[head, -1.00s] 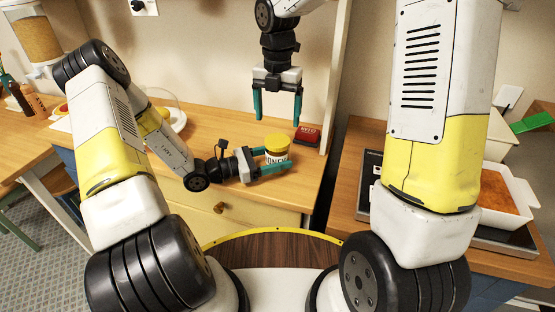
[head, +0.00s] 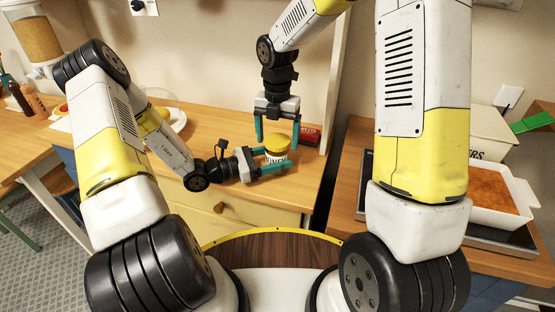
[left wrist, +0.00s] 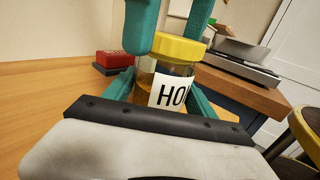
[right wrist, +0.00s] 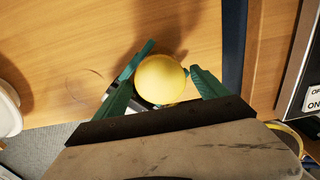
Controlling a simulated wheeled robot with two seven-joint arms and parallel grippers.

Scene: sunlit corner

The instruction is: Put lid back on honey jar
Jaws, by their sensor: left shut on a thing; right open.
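The honey jar (head: 277,157) stands on the wooden counter, with a white label that shows in the left wrist view (left wrist: 170,92). My left gripper (head: 276,161) is shut around the jar's body from the left. The yellow lid (left wrist: 178,47) sits on top of the jar; I cannot tell whether it is fully seated. My right gripper (head: 277,139) points down from above and is open, its teal fingers on either side of the lid. In the right wrist view the round lid (right wrist: 160,79) lies between the open fingers and hides most of the jar.
A white plate (head: 177,122) lies to the left on the counter. A white baking dish (head: 508,217) is on the right-hand counter, across a gap. The counter's front edge is close to the jar.

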